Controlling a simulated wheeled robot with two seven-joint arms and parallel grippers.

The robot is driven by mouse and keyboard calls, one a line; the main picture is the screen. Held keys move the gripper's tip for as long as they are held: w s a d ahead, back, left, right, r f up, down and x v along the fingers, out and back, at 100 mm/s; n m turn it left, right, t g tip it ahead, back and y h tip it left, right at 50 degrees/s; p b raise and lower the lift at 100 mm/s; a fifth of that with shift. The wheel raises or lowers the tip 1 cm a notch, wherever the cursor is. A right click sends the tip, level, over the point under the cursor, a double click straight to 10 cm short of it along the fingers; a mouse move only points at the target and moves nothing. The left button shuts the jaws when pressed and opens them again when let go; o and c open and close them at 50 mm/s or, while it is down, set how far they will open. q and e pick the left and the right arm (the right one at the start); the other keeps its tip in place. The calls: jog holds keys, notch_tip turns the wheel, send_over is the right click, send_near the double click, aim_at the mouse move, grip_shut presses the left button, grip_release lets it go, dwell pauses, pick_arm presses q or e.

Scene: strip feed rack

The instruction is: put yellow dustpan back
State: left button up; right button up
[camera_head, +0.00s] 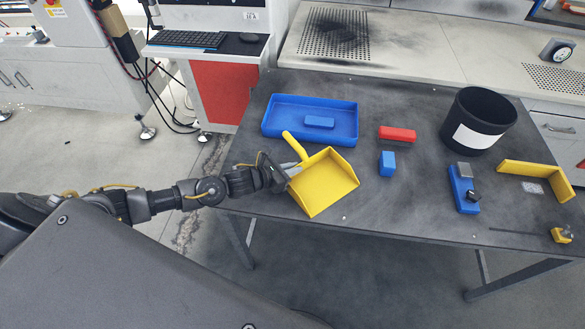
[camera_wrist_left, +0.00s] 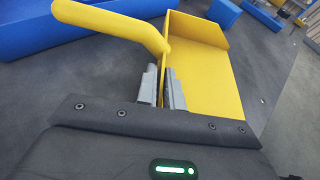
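The yellow dustpan (camera_head: 325,184) is at the front left edge of the dark table, its handle (camera_head: 294,146) pointing to the back left. In the left wrist view the pan (camera_wrist_left: 205,70) opens to the right of the fingers and its handle (camera_wrist_left: 115,22) runs to the upper left. My left gripper (camera_head: 288,168) is at the left side of the pan, near the handle's root. In the left wrist view its fingers (camera_wrist_left: 163,90) are close together with the thin yellow wall between them. I cannot tell whether the dustpan touches the table. My right gripper is not in view.
A blue tray (camera_head: 345,139) holding a blue block (camera_head: 319,122) lies behind the dustpan. To the right are a red block (camera_head: 397,133), another blue block (camera_head: 387,164), a black bin (camera_head: 500,113), a blue tool (camera_head: 463,188) and a yellow angle piece (camera_head: 535,170). Table front centre is clear.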

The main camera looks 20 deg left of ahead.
pick_arm(q)
jog(key=shift+o, duration=1.4)
jog(key=shift+r, duration=0.2)
jog(key=b+v, duration=0.1)
jog(key=v, duration=0.9)
jog(key=shift+s+a+f, duration=0.1)
jog(key=shift+s+a, duration=0.05)
jog(key=shift+s, duration=0.15)
jog(key=shift+s+a+r, duration=0.3)
jog(key=shift+s+r, duration=0.1)
jog(key=shift+s, duration=0.15)
